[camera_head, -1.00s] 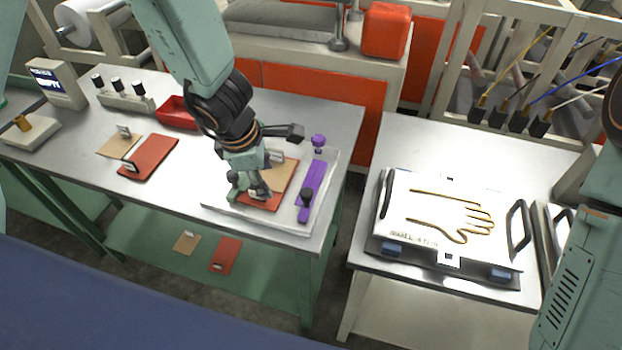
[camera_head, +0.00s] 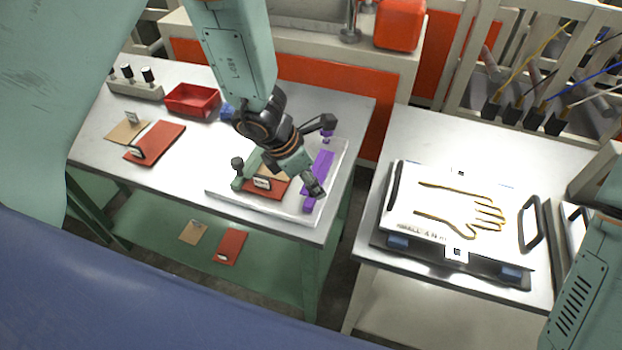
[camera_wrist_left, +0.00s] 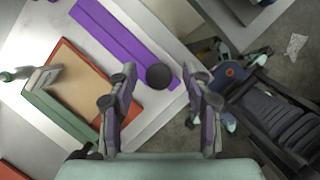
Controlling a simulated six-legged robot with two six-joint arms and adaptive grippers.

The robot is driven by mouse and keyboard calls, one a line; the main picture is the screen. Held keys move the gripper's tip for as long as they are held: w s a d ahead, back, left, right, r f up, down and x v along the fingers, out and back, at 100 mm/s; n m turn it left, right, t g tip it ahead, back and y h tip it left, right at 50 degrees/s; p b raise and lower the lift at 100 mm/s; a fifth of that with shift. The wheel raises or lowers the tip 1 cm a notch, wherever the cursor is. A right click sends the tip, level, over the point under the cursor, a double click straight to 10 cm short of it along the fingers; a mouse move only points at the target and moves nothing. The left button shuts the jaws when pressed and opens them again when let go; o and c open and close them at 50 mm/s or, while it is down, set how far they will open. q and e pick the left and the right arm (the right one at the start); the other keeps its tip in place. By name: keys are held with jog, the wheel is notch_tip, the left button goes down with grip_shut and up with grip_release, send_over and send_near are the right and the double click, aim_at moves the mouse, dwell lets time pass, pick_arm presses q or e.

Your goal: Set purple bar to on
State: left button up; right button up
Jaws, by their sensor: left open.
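The purple bar (camera_head: 322,165) lies along the right side of a white plate (camera_head: 222,193) on the left table. It also shows in the left wrist view (camera_wrist_left: 112,32), with a round black knob (camera_wrist_left: 158,76) near its near end. My left gripper (camera_head: 314,188) is over that end and hides the knob in the head view. In the left wrist view my left gripper (camera_wrist_left: 163,72) is open, with the knob between its fingertips; contact cannot be told. My right gripper is out of view.
A red board with a tan pad (camera_wrist_left: 75,85) lies beside the bar, along a green bar (camera_wrist_left: 60,122). A red bin (camera_head: 192,99) and another red board (camera_head: 157,140) are further left. A hand-marked press (camera_head: 450,210) stands on the right table, across a gap.

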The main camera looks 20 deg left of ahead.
pick_arm(q)
jog(key=shift+a, duration=0.25)
jog(key=shift+d, duration=0.2)
jog(key=c, duration=0.6)
jog(key=shift+a+f, duration=0.1)
grip_shut()
